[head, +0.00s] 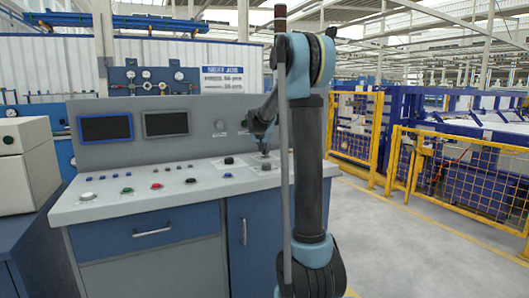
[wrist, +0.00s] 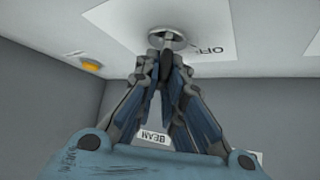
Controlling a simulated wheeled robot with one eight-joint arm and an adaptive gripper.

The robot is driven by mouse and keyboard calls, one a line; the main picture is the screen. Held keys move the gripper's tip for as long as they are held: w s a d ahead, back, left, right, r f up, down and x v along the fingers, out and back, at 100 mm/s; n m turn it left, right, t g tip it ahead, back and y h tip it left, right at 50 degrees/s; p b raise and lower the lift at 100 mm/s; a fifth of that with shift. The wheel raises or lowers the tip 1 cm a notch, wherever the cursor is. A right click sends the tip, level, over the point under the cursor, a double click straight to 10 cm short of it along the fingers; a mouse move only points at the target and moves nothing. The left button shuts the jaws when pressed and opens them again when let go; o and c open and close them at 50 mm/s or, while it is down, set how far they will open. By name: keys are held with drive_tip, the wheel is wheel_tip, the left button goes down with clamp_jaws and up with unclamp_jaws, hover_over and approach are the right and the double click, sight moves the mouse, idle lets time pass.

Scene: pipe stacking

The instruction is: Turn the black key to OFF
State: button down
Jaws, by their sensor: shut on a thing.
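In the wrist view my gripper (wrist: 166,68) is shut on the black key (wrist: 166,62), which shows as a dark sliver between the fingertips. The key stands in a round metal lock (wrist: 166,38) on a white label plate (wrist: 205,25). The word OFF shows upside down on the plate, to the right of the lock. The fingers hide most of the key, so its angle is hard to tell. In the head view my gripper (head: 264,148) reaches down to the right part of the grey control console (head: 130,202). The key cannot be made out there.
The console desk carries several coloured buttons, including a red one (head: 156,186) and a green one (head: 127,190). Two dark screens (head: 106,128) are on its upright panel. A yellow button (wrist: 91,66) and a BEAM label (wrist: 153,138) show near the gripper. Yellow fences (head: 465,165) stand at right.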

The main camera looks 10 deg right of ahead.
drive_tip(key=n+y, duration=0.3)
drive_tip(key=n, duration=0.1)
drive_tip(key=shift+d+t, duration=0.1)
drive_tip(key=shift+t, duration=0.2)
drive_tip(key=n+y, duration=0.3)
drive_tip(key=n, duration=0.1)
drive_tip(key=shift+w+n+y, duration=0.1)
drive_tip(key=shift+n+y, duration=0.3)
drive_tip(key=n+g+y, duration=0.2)
drive_tip(key=n, duration=0.2)
drive_tip(key=shift+y, duration=0.4)
drive_tip(key=shift+n+g+y, duration=0.9)
drive_tip(key=shift+n+g, duration=0.5)
drive_tip(key=shift+n, duration=0.6)
drive_tip(key=c, duration=1.7)
unclamp_jaws()
